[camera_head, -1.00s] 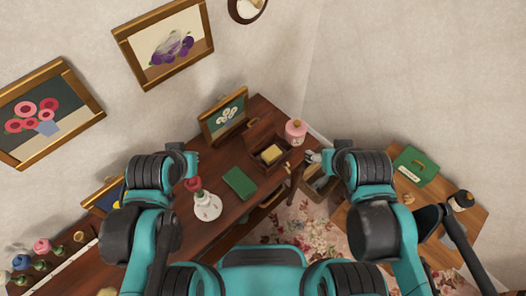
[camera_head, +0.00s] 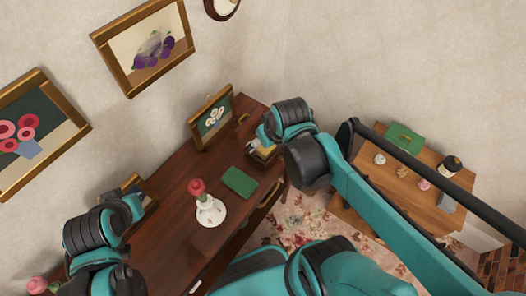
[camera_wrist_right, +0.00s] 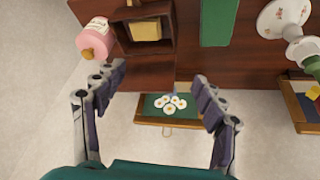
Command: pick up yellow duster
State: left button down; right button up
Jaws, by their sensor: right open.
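A yellow block-like object, which may be the yellow duster (camera_wrist_right: 145,29), sits inside a dark wooden box (camera_wrist_right: 163,47) on the desk. In the head view the yellow object (camera_head: 264,152) is partly covered by my right gripper (camera_head: 257,143). In the right wrist view my right gripper (camera_wrist_right: 160,80) is open and empty, its fingers spread over the desk edge near the box. The yellow object lies beyond the fingertips, not between them. My left gripper (camera_head: 135,203) is above the desk's left part; its fingers are too small to read.
A pink bottle (camera_wrist_right: 94,40) stands beside the box. A green book (camera_head: 239,182), a white vase with a red flower (camera_head: 205,205) and a daisy picture (camera_head: 212,119) are on the desk. A small table (camera_head: 375,185) stands at right.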

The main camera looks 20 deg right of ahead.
jog(key=w+d+f+n+g, duration=0.2)
jog(key=w+d+f, duration=0.1)
jog(key=w+f, duration=0.2)
jog(key=n+g, duration=0.1)
jog(key=g, duration=0.1)
send_over(266, 150)
jog(key=d, duration=0.1)
jog(key=shift+y, duration=0.3)
notch_tip(266, 150, down, 6)
jog(key=shift+w+r+p, duration=0.15)
jog(key=shift+p, duration=0.2)
jog(key=shift+w+d+f+n, duration=0.15)
jog(key=shift+f+n, duration=0.15)
jog(key=shift+f, duration=0.45)
jog(key=f+b, duration=0.1)
jog(key=f, duration=0.1)
jog(key=f+b, duration=0.1)
jog(key=f, duration=0.1)
jog(key=f+b, duration=0.1)
jog(key=f, duration=0.2)
jog(key=shift+w+a+f, duration=0.1)
jog(key=shift+w+a, duration=0.25)
jog(key=shift+a, duration=0.05)
jog(key=shift+c, duration=0.3)
jog(key=c, duration=0.6)
